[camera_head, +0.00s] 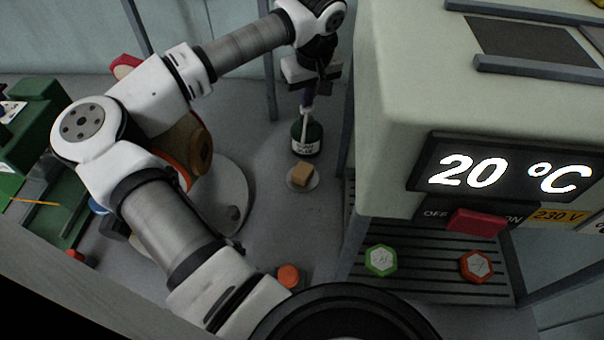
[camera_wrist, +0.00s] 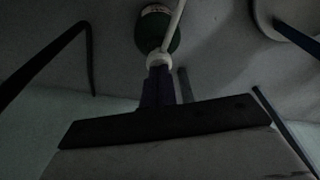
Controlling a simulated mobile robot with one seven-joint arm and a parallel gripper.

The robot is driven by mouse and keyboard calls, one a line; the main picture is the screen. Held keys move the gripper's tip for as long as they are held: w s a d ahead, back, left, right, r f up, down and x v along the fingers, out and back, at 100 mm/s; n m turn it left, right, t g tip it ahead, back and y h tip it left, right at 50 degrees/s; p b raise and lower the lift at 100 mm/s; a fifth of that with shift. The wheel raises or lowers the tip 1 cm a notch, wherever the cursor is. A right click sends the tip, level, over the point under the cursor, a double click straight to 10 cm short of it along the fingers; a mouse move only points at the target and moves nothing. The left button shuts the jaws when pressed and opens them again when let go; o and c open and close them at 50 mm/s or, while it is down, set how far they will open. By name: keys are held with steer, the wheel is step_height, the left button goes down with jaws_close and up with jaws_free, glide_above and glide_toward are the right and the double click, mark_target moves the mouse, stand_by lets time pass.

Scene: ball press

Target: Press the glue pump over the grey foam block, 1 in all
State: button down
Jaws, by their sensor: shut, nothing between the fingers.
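The glue pump is a dark green bottle (camera_head: 305,140) with a pale label and a white pump top, standing upright on the bench. It also shows in the wrist view (camera_wrist: 152,30), with its white spout pointing up in that picture. A small tan-brown block (camera_head: 302,175) lies on a white round dish (camera_head: 314,185) just in front of the bottle; I see no block there that looks clearly grey. My gripper (camera_head: 307,104) is shut and empty, pointing down directly above the pump top. Its dark purple fingertips (camera_wrist: 159,72) meet the white pump top in view; whether they touch it I cannot tell.
A large pale machine with a "20 °C" display (camera_head: 505,172) stands to the right, its grey leg close beside the bottle. Green and orange hexagonal pieces (camera_head: 381,260) lie on its slatted base. Green equipment (camera_head: 40,130) stands at the far left.

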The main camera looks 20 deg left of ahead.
steer(key=shift+f+b, duration=0.45)
steer(key=shift+f, duration=0.15)
steer(key=shift+a+p+v, duration=0.2)
steer(key=shift+p+v, duration=0.6)
steer(key=shift+v, duration=0.55)
steer(key=shift+w+r, duration=0.2)
steer(key=shift+w+a+p+v, duration=0.15)
steer(key=shift+p+v, duration=0.35)
steer(key=shift+v, duration=0.45)
steer(key=shift+w+a+p+v, duration=0.15)
steer(key=shift+p+v, duration=0.35)
steer(key=shift+v, duration=0.45)
steer(key=shift+w+a+p+v, duration=0.15)
steer(key=shift+p+v, duration=0.35)
steer(key=shift+v, duration=0.45)
steer(key=shift+r, duration=0.15)
